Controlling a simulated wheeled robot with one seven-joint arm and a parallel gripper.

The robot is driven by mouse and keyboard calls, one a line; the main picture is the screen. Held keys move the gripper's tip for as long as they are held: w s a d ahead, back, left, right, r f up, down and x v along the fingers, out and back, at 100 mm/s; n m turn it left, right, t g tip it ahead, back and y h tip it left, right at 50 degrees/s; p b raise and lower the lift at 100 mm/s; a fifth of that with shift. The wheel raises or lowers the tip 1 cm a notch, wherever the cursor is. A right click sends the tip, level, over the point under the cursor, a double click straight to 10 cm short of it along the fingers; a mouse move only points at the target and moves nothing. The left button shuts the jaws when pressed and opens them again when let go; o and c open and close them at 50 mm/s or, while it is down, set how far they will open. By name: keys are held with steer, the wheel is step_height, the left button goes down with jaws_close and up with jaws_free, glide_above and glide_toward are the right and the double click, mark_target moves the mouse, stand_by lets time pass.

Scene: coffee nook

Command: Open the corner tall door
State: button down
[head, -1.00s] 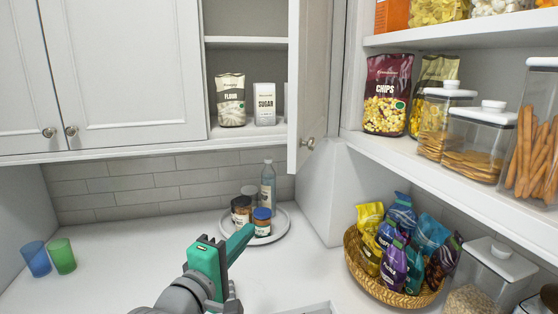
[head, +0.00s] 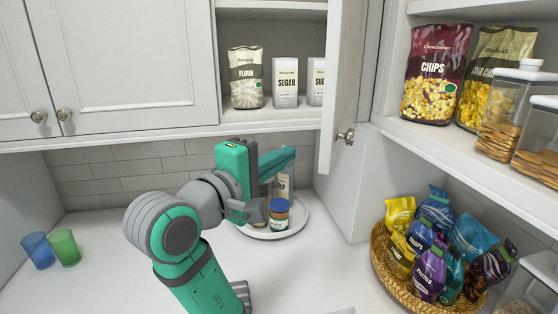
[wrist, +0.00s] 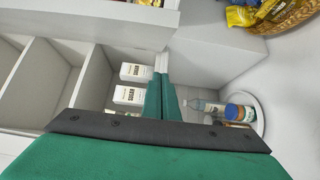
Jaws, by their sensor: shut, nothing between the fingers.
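The corner tall door (head: 343,85) is a pale panel that stands ajar in the head view, swung outward at the right side of the open cabinet. Its round metal knob (head: 348,136) is near its lower edge. My green gripper (head: 288,157) is shut and empty, left of the knob and a little lower in the picture, apart from the door. In the wrist view its fingers (wrist: 164,88) lie together, pointing toward the cabinet opening. I cannot pick out the knob in the wrist view.
A flour bag (head: 246,78) and sugar packs (head: 286,82) stand inside the cabinet. A round tray (head: 298,222) with jars and a bottle is below my gripper. A snack basket (head: 378,258) is at right. Blue (head: 38,250) and green (head: 65,247) cups stand left.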

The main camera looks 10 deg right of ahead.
steer(key=w+d, duration=0.1)
steer(key=d, duration=0.6)
steer(key=shift+w, duration=0.25)
